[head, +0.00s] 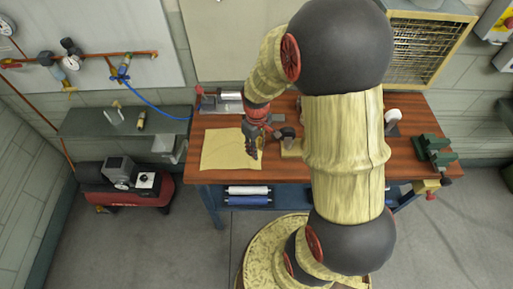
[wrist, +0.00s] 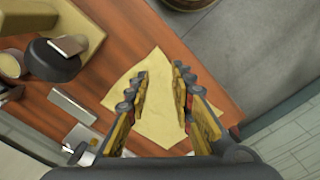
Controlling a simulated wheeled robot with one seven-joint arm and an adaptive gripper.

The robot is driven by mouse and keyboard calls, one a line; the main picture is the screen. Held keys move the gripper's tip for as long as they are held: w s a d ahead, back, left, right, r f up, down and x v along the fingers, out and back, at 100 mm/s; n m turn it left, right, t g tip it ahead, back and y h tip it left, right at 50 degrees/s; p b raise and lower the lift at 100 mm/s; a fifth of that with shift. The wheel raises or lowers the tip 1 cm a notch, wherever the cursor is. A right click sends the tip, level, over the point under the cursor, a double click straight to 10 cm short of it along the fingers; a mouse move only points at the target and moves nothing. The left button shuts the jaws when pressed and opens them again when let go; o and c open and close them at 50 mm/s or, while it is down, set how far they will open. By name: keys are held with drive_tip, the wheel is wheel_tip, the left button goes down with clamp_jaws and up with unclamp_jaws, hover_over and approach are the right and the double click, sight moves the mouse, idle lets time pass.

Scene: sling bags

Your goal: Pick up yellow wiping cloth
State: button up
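The yellow wiping cloth (head: 222,152) lies spread flat on the left end of the wooden workbench (head: 290,170). In the wrist view the cloth (wrist: 158,92) lies beneath and between my fingers. My gripper (head: 250,148) is over the right part of the cloth in the head view, pointing down. In the wrist view my gripper (wrist: 161,75) has its two fingers apart with nothing between them but the view of the cloth. I cannot tell whether the fingertips touch the cloth.
A dark rounded tool on a wooden block (head: 291,148) stands just right of the cloth. A metal device (head: 222,101) lies behind it. A green vise (head: 433,151) is at the bench's right end. The bench edge (wrist: 205,70) runs close to my fingers. My arm hides the bench's middle.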

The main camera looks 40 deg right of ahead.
drive_tip(key=o, duration=0.9)
drive_tip(key=shift+r, duration=0.1)
drive_tip(key=n+b, duration=0.3)
drive_tip(key=n, duration=1.4)
approach(250, 166)
wheel_tip(250, 166, down, 7)
drive_tip(key=shift+w, duration=0.1)
